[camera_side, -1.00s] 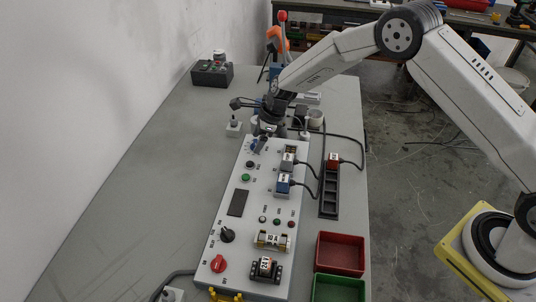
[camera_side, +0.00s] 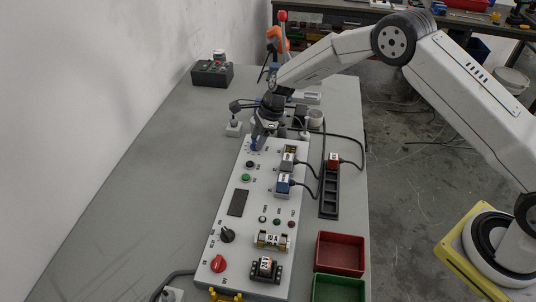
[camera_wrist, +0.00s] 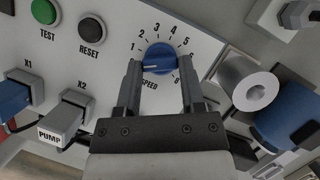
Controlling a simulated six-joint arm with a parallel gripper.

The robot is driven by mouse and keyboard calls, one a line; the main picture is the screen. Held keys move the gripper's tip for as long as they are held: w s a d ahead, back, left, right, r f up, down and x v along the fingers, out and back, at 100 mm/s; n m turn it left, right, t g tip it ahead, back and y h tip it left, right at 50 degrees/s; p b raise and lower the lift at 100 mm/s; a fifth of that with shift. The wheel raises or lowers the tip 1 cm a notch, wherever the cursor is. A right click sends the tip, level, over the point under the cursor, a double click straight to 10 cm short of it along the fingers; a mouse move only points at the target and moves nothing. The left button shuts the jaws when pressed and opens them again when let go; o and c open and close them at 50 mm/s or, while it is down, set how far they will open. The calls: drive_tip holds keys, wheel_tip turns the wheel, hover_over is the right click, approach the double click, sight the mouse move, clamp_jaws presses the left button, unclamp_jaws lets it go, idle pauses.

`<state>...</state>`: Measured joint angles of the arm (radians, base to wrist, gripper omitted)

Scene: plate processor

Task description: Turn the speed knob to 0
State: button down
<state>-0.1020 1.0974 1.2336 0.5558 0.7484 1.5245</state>
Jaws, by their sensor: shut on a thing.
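The blue speed knob (camera_wrist: 159,56) sits on the light panel in the wrist view, above the SPEED label. A numbered scale arcs around it. Its white pointer line points left and slightly down, below the 1 mark, towards my left finger. Any mark behind that finger is hidden. My gripper (camera_wrist: 160,70) has one dark finger on each side of the knob and is shut on it. In the side view, my gripper (camera_side: 259,136) is at the far end of the panel, over the blue knob (camera_side: 254,146), which is partly covered.
Green TEST (camera_wrist: 44,11) and black RESET (camera_wrist: 91,28) buttons are left of the knob. The PUMP plug (camera_wrist: 66,119) and a blue plug (camera_wrist: 12,98) sit at lower left. A blue cylindrical part (camera_wrist: 285,115) is close on the right. Cables run right of the panel (camera_side: 215,250).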

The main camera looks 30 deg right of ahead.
drive_tip(key=shift+c, duration=1)
unclamp_jaws()
drive_tip(key=shift+r, duration=0.1)
drive_tip(key=v, duration=0.7)
drive_tip(key=shift+d+r, duration=0.2)
drive_tip(key=shift+r, duration=0.05)
